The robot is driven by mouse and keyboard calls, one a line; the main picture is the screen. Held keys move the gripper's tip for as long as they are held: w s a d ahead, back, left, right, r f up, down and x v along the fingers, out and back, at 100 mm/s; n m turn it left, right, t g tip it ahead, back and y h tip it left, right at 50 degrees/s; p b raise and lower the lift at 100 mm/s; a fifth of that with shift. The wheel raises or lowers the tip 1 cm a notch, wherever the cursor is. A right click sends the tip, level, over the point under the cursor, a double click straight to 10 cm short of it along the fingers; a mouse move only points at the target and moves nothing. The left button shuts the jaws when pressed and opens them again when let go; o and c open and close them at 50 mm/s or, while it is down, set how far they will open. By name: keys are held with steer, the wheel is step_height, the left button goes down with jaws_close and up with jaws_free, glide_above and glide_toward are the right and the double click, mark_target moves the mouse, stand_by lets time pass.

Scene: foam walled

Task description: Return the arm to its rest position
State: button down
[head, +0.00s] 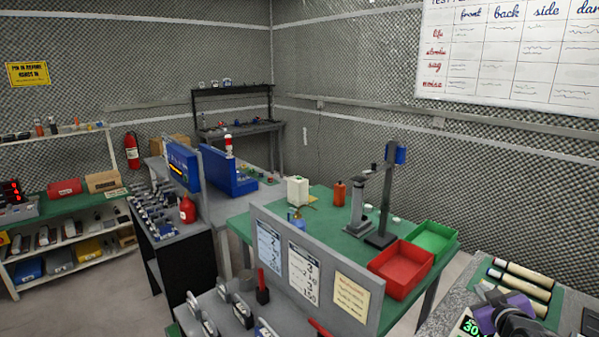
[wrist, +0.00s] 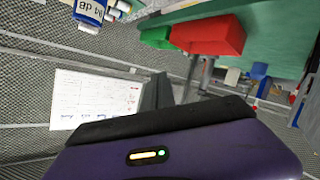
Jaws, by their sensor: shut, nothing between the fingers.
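My gripper (wrist: 158,92) shows in the wrist view as dark fingers beyond its purple housing, shut and empty. A small yellow and green light glows on the housing. The wrist picture is turned over, with the whiteboard (wrist: 95,98) upside down behind the fingers. The red bin (wrist: 215,34) and green bin (wrist: 157,38) appear above and beyond the fingers, apart from them. In the head view, a purple and dark part of my arm shows at the lower right corner, above the bench there; the fingertips cannot be made out.
A grey-speckled bench (head: 462,300) with cream rolls (head: 520,283) lies under my arm. The green-topped table (head: 325,215) carries the red bin (head: 402,268), green bin (head: 432,240) and a dark stand (head: 381,238). A grey panel (head: 315,270) stands at its front. Open floor shows at left.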

steer(key=s+a+f+m+t+b, duration=0.1)
steer(key=s+a+f+m+t, duration=0.1)
steer(key=s+a, duration=0.75)
steer(key=s+a+f+m+t+b, duration=0.1)
steer(key=s+a+f+m+t, duration=0.15)
steer(key=s+a, duration=0.7)
steer(key=s+a+g+y+b, duration=0.1)
steer(key=s+a, duration=0.2)
steer(key=s, duration=0.7)
steer(key=s+a+f+n+g+y+b, duration=0.1)
steer(key=s+a+y, duration=0.1)
steer(key=s, duration=0.9)
steer(key=s+a+n+g+y+b, duration=0.1)
steer(key=s+a, duration=0.3)
steer(key=s, duration=0.6)
steer(key=shift+s+a+f+b, duration=0.2)
steer(key=shift+a+f+b, duration=0.05)
steer(key=shift+a+b, duration=0.15)
